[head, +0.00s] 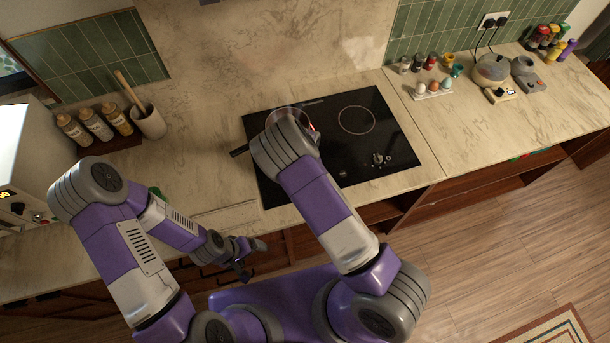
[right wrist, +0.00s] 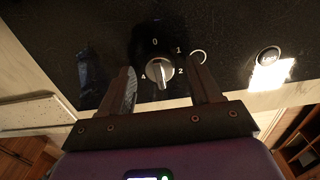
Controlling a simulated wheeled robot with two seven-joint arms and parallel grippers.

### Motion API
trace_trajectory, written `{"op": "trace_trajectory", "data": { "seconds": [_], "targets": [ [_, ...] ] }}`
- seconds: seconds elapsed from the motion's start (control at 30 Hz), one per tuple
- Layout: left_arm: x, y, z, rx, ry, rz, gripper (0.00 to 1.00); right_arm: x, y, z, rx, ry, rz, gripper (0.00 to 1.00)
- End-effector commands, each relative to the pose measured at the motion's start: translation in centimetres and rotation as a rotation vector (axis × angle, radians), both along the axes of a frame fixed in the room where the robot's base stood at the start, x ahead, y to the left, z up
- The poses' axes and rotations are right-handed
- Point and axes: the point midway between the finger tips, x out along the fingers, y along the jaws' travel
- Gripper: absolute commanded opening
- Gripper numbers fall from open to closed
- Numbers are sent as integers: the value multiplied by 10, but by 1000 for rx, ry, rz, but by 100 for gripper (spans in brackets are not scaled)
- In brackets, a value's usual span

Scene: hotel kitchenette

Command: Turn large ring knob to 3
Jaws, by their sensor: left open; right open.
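In the right wrist view, a round silver knob (right wrist: 159,70) sits on the black hob, with 0, 1, 2 and 4 readable around it and a ring mark at its right. Its ridge runs roughly from the 0 side toward the opposite side; which end points I cannot tell. My right gripper (right wrist: 166,88) is open, one finger on each side of the knob, with gaps showing. The head view hides this knob and gripper behind my right arm. My left gripper (head: 246,262) is open and empty in front of the counter.
The black hob (head: 392,135) bears a pan, mostly hidden by my arm, its handle (head: 239,151) pointing left. A second knob (head: 378,159) is at the right. Egg holder (head: 432,92) and jars stand farther right.

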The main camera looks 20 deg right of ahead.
Motion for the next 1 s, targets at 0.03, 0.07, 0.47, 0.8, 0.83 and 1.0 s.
{"op": "trace_trajectory", "data": {
  "seconds": [0.03, 0.07, 0.47, 0.8, 0.83, 1.0],
  "targets": [
    [0, 0, -1, 0, 0, 0, 90, 1, 0, 7, 0, -4, 1, 63],
    [0, 0, -2, 0, 0, 0, 90, 1, 1, 12, 0, -5, 2, 63],
    [0, 0, -4, 0, 0, 0, 90, 1, 1, 67, 0, -4, 0, 63],
    [0, 0, -4, 0, 0, 0, 90, 1, 0, 70, 0, -2, 0, 63],
    [0, 0, -4, 0, 0, 0, 90, 1, 0, 70, 0, -2, 0, 63],
    [0, 0, -4, 0, 0, 0, 90, 1, 0, 70, 0, -3, 0, 63]
  ]
}}
